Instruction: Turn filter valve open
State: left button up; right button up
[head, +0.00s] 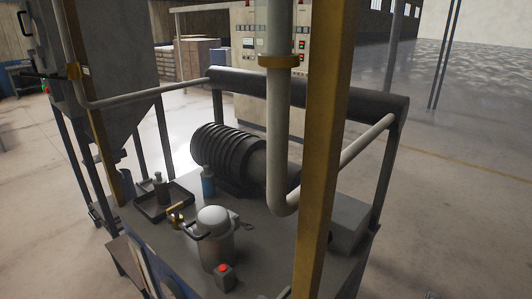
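A light grey filter canister (217,243) with a pale domed lid (213,217) stands upright on the dark machine top. A small brass-yellow fitting (176,213), which looks like the filter valve, sits just left of the lid. A dark curved part lies between the fitting and the canister; I cannot tell whether it is a handle or a hose. The valve's position is too small to read. Neither of my grippers shows in the head view.
A yellow post (327,150) and a thick pale pipe (280,130) stand in front, right of the canister. A red-button box (224,276) sits before it. Floor is open at right.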

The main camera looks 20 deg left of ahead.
aim_at(174, 209)
jog(key=u, duration=1.2)
